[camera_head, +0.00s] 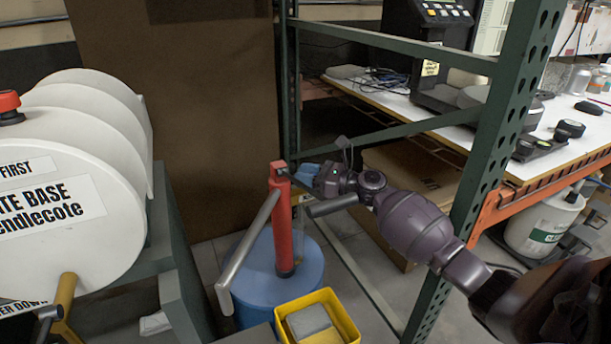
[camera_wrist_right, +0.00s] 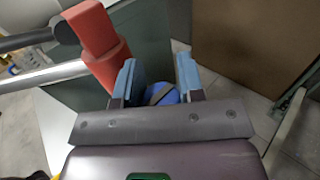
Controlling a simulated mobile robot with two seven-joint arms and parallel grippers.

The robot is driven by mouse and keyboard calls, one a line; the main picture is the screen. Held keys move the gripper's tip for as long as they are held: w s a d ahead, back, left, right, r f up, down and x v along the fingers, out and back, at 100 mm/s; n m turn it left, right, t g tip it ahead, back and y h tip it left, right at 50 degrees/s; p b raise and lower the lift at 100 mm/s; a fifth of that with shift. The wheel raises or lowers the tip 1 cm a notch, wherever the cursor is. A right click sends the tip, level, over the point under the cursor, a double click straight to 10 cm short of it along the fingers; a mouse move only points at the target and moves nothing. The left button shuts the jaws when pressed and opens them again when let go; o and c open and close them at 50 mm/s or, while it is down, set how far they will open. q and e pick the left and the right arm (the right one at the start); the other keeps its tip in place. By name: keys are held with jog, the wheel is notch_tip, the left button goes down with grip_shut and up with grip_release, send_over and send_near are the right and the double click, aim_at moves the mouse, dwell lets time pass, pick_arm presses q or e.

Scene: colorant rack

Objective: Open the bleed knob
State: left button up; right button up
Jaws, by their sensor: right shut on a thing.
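A red upright hand pump (camera_head: 284,225) with a long grey lever stands on a blue drum (camera_head: 265,285). My right gripper (camera_head: 303,172), with blue fingers, is at the pump's head from the right. It is shut on a small part there, apparently the bleed knob, which the fingers largely hide. In the right wrist view, the red pump (camera_wrist_right: 108,50) is just left of the fingers (camera_wrist_right: 158,62). A blue surface with a dark band shows between the fingers; I cannot make out the knob's shape or turn. My left gripper is not in view.
A yellow bin (camera_head: 350,325) stands in front of the drum. White tanks (camera_head: 95,130) on a grey stand close off the left side. A green rack post (camera_head: 500,130) stands close to my right arm. A cluttered workbench (camera_head: 400,105) is behind.

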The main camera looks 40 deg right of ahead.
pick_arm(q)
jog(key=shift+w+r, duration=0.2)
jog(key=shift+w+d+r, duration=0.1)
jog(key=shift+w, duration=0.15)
pick_arm(e)
jog(key=o, duration=0.9)
pick_arm(q)
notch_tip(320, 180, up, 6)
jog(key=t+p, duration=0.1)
jog(key=p, duration=0.5)
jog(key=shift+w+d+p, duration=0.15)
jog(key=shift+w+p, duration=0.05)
jog(key=shift+p, duration=0.15)
pick_arm(e)
notch_tip(320, 180, up, 20)
jog(key=shift+f, duration=0.1)
